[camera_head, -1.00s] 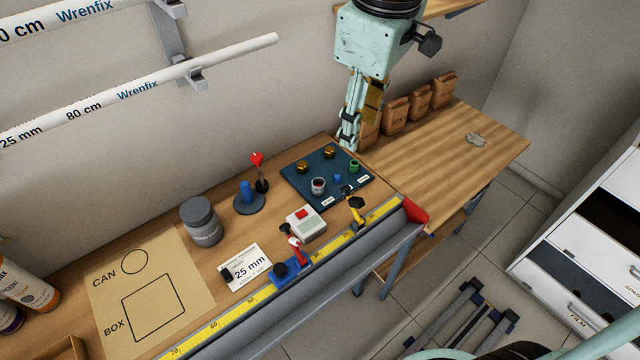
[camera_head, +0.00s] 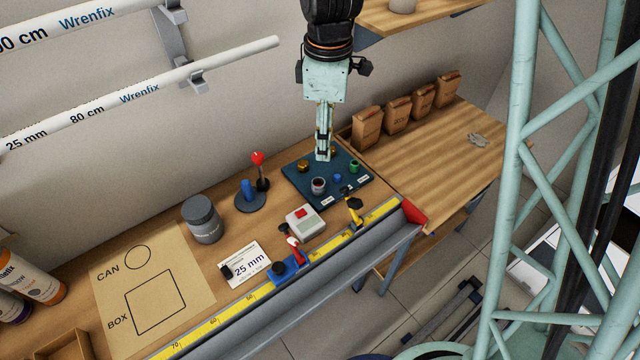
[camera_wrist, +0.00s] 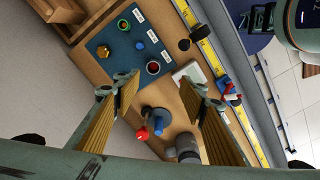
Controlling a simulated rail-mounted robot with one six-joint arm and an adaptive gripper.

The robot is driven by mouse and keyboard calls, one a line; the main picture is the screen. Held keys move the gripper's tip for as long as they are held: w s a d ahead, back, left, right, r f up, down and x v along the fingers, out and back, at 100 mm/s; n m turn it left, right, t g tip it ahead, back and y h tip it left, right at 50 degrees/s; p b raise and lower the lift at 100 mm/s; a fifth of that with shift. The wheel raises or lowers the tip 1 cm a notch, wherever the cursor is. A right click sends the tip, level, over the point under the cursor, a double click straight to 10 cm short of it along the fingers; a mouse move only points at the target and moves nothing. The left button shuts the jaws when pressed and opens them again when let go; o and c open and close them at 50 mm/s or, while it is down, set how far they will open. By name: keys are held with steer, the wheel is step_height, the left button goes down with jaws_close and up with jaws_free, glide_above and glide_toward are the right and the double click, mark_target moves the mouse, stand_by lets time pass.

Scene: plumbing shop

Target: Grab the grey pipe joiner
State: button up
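My gripper (camera_head: 323,157) points down over the back of the mat. In the wrist view my gripper (camera_wrist: 160,95) has its two tan-padded fingers wide apart with nothing between them. In the head view it hides part of the mat's back edge.
Brass (camera_head: 303,166), green (camera_head: 354,167) and blue (camera_head: 337,178) fittings share the mat. Left of it stand a red-knobbed lever (camera_head: 258,160), a blue peg on a round base (camera_head: 247,190) and a grey can (camera_head: 202,219). A yellow-scaled rail (camera_head: 330,245) runs along the front. Brown bags (camera_head: 366,128) stand right.

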steer(key=n, duration=0.2)
glide_above(317, 182)
steer(key=s, duration=0.2)
step_height(317, 182, down, 6)
steer(key=shift+a+p, duration=0.25)
steer(key=shift+p, duration=0.15)
steer(key=shift+f, duration=0.15)
steer(key=shift+f, duration=4.15)
steer(key=shift+f, duration=0.1)
steer(key=shift+w+d+f, duration=0.1)
steer(key=shift+d+f, duration=0.05)
steer(key=shift+f, duration=0.6)
steer(key=shift+d+f, duration=0.1)
steer(key=shift+f, duration=1.6)
